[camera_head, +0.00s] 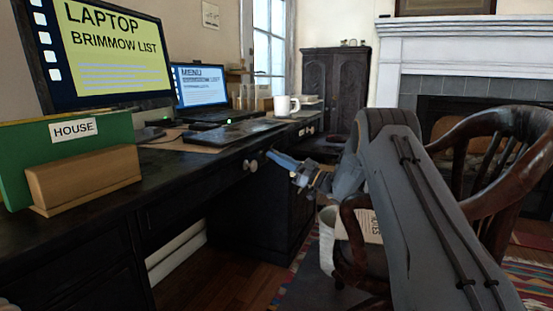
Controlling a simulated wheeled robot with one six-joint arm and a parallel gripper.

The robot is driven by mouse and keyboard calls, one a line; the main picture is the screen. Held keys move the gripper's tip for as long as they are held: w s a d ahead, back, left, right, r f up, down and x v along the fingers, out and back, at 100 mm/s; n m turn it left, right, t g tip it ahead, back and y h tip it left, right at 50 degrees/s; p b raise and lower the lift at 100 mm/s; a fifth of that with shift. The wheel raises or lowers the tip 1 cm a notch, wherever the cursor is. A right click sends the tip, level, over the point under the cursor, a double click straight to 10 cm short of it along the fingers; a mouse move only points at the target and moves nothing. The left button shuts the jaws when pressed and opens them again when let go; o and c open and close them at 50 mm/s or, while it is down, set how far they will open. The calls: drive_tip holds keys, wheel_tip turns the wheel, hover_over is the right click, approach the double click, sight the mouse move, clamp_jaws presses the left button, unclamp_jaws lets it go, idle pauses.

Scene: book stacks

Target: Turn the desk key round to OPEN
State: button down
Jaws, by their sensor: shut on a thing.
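The black desk (190,165) runs along the left side, its drawer front facing the aisle. My gripper (277,158) is at this front, its bluish-grey fingers pointing left at the drawer edge. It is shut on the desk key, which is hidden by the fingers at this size. A pale round knob (250,165) shows just left of the fingertips. No OPEN marking can be read, so I cannot tell which way the key is turned.
A monitor (110,55), a laptop (200,88), a white mug (284,105) and a green HOUSE book (75,145) in a wooden holder stand on the desk. A wooden chair (510,150) is close on the right. Bare floor (235,275) shows below the desk.

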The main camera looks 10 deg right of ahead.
drive_tip(key=n+g, duration=0.1)
drive_tip(key=n, duration=0.1)
drive_tip(key=n+g+y, duration=0.1)
drive_tip(key=n, duration=0.2)
drive_tip(key=shift+f+g+b, duration=0.1)
drive_tip(key=shift+g+b, duration=0.2)
drive_tip(key=shift+b, duration=0.05)
drive_tip(key=shift+n+g+b, duration=0.35)
drive_tip(key=shift+n+g, duration=0.85)
drive_tip(key=shift+n, duration=1.3)
drive_tip(key=c, duration=1.9)
unclamp_jaws()
drive_tip(key=shift+p+v, duration=1.05)
drive_tip(key=shift+v, duration=2.85)
